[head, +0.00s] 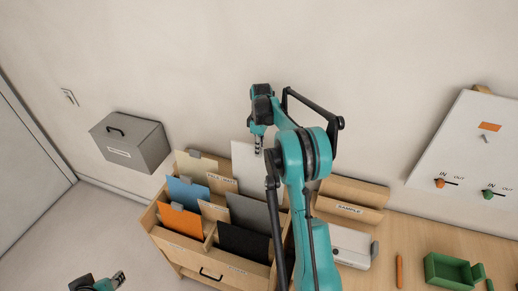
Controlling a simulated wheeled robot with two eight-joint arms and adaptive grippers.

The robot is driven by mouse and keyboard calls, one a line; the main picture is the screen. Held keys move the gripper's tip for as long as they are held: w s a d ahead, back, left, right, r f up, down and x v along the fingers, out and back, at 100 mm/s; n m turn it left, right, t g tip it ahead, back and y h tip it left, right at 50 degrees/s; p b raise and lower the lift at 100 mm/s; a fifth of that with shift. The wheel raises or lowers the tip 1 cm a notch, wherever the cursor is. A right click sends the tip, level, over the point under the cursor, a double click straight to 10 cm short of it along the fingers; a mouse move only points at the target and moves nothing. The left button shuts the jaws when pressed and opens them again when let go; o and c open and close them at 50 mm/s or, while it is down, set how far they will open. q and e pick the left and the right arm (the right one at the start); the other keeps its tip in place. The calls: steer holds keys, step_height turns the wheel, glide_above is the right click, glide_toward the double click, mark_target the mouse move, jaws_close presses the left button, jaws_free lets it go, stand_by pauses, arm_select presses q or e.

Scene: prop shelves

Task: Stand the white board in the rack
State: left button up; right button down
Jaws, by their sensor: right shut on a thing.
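The white board (243,165) is upright at the back right of the wooden rack (184,244). My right gripper (258,146) is shut on its top edge, with the arm reaching over from the front. The board's lower part is hidden behind the dark grey board (248,211), so I cannot tell whether it rests on the rack floor. My arm also covers the rack's right side. My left gripper (97,284) is low at the left, partly cut off, away from the rack; its jaws are unclear.
The rack also holds blue (187,193), orange (181,220) and black (243,243) boards. A grey box (130,143) is at the left. A sample tray (349,208), white case (349,243) and green bin (447,271) are on the right. A white panel (468,150) leans behind.

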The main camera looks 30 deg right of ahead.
mark_target(259, 173)
steer(key=shift+f+b, duration=5)
steer(key=shift+f, duration=2.15)
steer(key=c, duration=1.6)
jaws_free()
steer(key=shift+r, duration=0.15)
steer(key=r, duration=1.1)
steer(key=shift+w+d+r, duration=0.3)
steer(key=shift+d+r, duration=0.05)
steer(key=shift+d, duration=0.05)
